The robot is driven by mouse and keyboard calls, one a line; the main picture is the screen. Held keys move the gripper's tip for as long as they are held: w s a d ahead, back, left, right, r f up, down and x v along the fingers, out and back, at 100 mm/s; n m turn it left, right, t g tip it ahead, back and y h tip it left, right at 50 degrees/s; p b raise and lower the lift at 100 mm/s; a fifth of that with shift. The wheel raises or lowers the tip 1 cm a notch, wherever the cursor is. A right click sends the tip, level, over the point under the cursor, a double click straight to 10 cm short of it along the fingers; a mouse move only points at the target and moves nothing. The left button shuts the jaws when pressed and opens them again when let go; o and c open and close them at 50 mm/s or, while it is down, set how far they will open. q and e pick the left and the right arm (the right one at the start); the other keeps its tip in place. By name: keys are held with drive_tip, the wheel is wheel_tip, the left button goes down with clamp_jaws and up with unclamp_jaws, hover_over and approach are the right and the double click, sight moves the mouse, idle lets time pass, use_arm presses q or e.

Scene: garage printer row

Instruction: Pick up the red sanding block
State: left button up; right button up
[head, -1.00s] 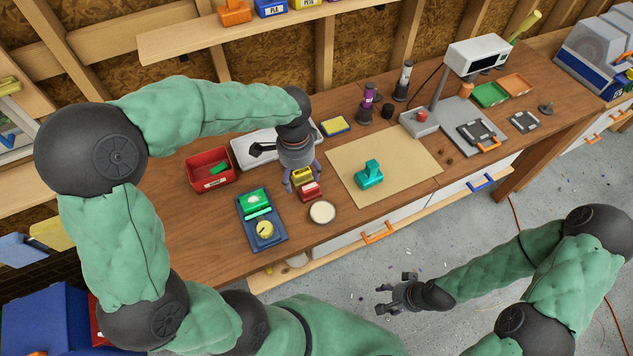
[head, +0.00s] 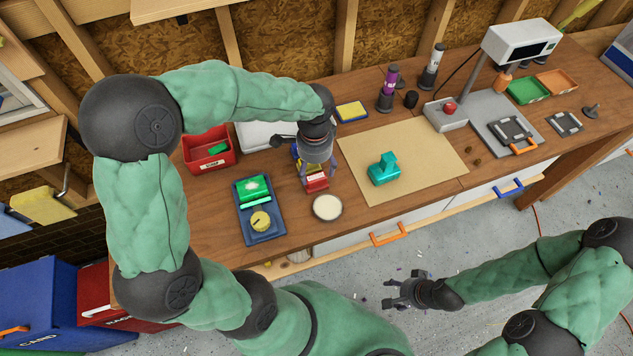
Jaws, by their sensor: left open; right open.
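The red sanding block (head: 316,183) lies on the wooden bench, with a pale label on its front. My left gripper (head: 317,176) is open and points down over it, one finger to each side of the block's back part. I cannot tell whether the fingers touch it. The gripper hides the back of the red block and most of a yellow and blue thing (head: 297,154) behind it. My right gripper (head: 395,292) is open and empty, over the floor in front of the bench.
A blue tray (head: 245,228) holds a green and a yellow thing left of the block. A round pale dish (head: 327,207) stands close in front. A red bin (head: 209,164) is back left. A tan mat (head: 424,178) with a teal tool (head: 384,171) lies right.

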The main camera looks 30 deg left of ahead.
sight(317, 179)
use_arm(q)
drive_tip(key=shift+d+f+b, duration=0.15)
drive_tip(key=shift+f+b, duration=0.3)
drive_tip(key=shift+f, duration=1)
drive_tip(key=shift+d+f+b, duration=0.15)
drive_tip(key=shift+f+b, duration=0.3)
drive_tip(key=shift+f, duration=1)
drive_tip(key=shift+r, duration=0.1)
drive_tip(key=c, duration=1.3)
